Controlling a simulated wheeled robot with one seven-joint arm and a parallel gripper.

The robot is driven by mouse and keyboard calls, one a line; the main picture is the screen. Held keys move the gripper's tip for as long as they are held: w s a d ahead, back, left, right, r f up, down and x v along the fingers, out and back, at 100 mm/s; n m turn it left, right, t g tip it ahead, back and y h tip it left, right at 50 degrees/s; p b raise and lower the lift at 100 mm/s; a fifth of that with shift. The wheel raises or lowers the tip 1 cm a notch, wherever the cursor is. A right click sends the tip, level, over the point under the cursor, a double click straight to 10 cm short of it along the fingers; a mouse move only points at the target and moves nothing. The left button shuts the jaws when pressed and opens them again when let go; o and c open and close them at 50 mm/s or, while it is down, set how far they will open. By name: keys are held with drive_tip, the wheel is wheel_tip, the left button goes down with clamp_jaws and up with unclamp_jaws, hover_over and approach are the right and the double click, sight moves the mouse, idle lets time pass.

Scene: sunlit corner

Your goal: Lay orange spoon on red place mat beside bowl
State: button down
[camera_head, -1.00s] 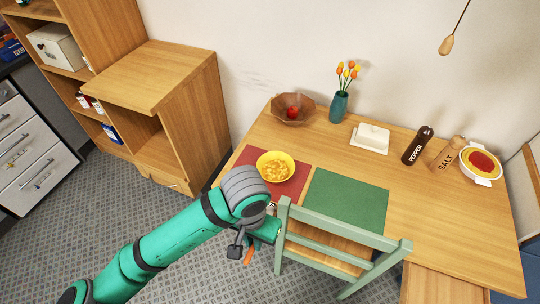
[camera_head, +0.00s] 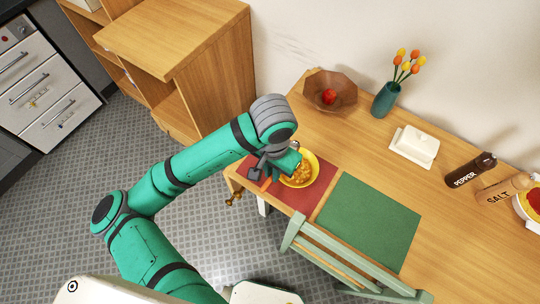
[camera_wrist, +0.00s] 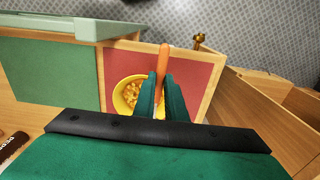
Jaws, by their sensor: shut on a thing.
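The orange spoon (camera_wrist: 163,60) is held between the two fingers of my gripper (camera_wrist: 162,95), which is shut on it. In the wrist view it lies over the red place mat (camera_wrist: 190,75), close beside the yellow bowl (camera_wrist: 120,92) of food. Whether it touches the mat cannot be told. In the head view my gripper (camera_head: 268,180) is over the left part of the red mat (camera_head: 307,200), left of the bowl (camera_head: 314,169). There only a small orange bit of the spoon (camera_head: 264,183) shows; my gripper hides most of it.
A green mat (camera_head: 368,222) lies right of the red one, with a green chair (camera_head: 340,262) at the table's front edge. A brown bowl with a red fruit (camera_head: 330,92), a vase (camera_head: 386,99) and a white butter dish (camera_head: 414,146) stand behind. A wooden cabinet (camera_head: 205,70) stands left.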

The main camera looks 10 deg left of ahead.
drive_tip(key=w+a+f, duration=0.4)
drive_tip(key=w+a, duration=0.1)
drive_tip(key=w, duration=0.1)
hover_over(257, 162)
drive_tip(key=f, duration=0.4)
drive_tip(key=shift+s+d+f, duration=0.15)
drive_tip(key=shift+s, duration=0.15)
drive_tip(key=shift+w+a+f, duration=0.15)
drive_tip(key=shift+a+f, duration=0.05)
drive_tip(key=shift+f, duration=1.6)
drive_tip(key=shift+f, duration=0.2)
drive_tip(key=c, duration=1.8)
unclamp_jaws()
drive_tip(key=shift+r, duration=0.1)
wheel_tip(257, 162, up, 12)
